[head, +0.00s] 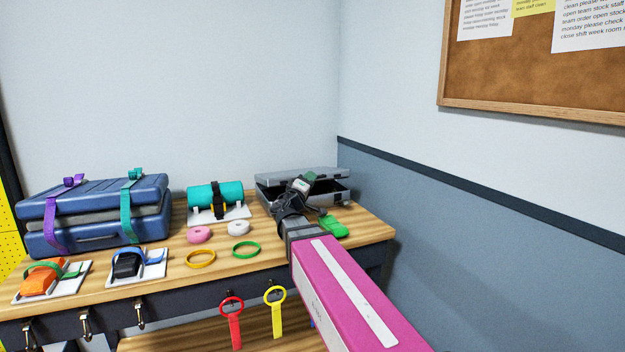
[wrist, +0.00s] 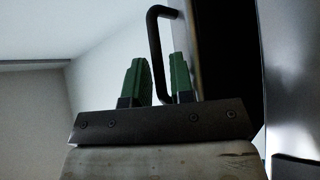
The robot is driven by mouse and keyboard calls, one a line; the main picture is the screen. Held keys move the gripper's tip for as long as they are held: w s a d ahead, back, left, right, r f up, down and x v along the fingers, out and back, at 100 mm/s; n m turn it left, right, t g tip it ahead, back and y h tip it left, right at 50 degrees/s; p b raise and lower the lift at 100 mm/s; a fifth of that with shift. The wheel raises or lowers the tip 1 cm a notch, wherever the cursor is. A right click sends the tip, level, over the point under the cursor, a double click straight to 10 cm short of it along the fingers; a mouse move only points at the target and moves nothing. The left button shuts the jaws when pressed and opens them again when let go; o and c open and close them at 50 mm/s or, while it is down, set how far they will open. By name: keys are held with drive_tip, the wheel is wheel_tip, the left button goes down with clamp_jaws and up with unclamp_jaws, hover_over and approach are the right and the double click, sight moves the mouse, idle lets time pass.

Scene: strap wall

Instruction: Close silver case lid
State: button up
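The silver case (head: 340,196) stands at the back right end of the wooden table, in the head view. Its lid (head: 328,174) is low over the base, with a dark gap between them. My gripper (head: 306,182) is at the front of the case and hides part of it. In the wrist view my gripper (wrist: 160,62) has its two green fingers apart. A dark bent handle (wrist: 155,35) runs down between or just behind the fingers; I cannot tell if it touches them. A grey metal surface fills the right of that view.
A blue strapped case (head: 95,215) stands at the left. A teal roll (head: 215,195) on a white stand is left of the silver case. A green object (head: 333,227) lies in front of it, near my arm. Rings lie mid-table; red and yellow straps (head: 275,310) hang at the front.

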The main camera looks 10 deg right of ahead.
drive_tip(key=s+a, duration=0.7)
drive_tip(key=s, duration=0.2)
drive_tip(key=shift+s+a, duration=0.15)
drive_tip(key=w+d, duration=0.7)
drive_tip(key=w, duration=0.1)
drive_tip(key=shift+w+d, duration=0.25)
drive_tip(key=shift+w, duration=0.15)
drive_tip(key=shift+s, duration=0.15)
